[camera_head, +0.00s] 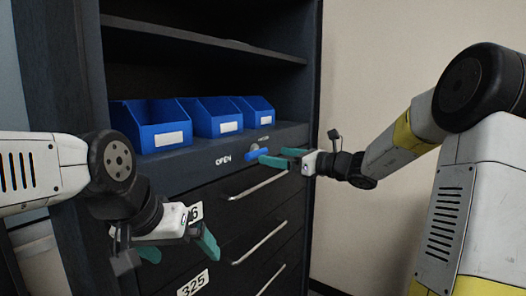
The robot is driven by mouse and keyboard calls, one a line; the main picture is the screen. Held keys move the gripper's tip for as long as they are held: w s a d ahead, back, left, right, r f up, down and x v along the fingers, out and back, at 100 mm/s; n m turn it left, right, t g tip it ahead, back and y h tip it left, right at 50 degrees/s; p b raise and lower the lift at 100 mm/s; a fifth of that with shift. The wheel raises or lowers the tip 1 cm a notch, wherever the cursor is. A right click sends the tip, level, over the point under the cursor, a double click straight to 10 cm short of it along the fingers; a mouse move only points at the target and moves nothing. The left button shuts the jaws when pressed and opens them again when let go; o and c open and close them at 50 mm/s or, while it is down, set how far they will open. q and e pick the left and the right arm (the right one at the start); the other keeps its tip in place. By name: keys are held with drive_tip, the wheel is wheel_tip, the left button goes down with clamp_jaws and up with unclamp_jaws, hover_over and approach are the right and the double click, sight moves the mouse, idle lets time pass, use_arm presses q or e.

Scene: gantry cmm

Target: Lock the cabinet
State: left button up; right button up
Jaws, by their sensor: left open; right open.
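A dark cabinet (182,176) stands in front of me, with open shelves above and drawers below. A blue lock handle (257,152) sits on its front ledge, to the right of the white word OPEN (223,160). Another small label near the handle's upper right is too small to read. My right gripper (276,157) is open at the handle, its teal fingers pointing left; I cannot tell whether they touch it. My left gripper (180,251) is open and empty, low in front of the drawers at the left.
Blue bins (160,124) with white labels stand on the shelf above the ledge. Drawers have long metal bar handles (258,186) that stick out. A label reading 325 (192,284) is on a lower drawer. A beige wall (400,60) lies to the right.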

sight(260, 152)
drive_tip(key=x, duration=0.7)
drive_tip(key=shift+w+a, duration=0.15)
drive_tip(key=shift+a, duration=0.1)
drive_tip(key=c, duration=1.7)
drive_tip(key=shift+c, duration=0.2)
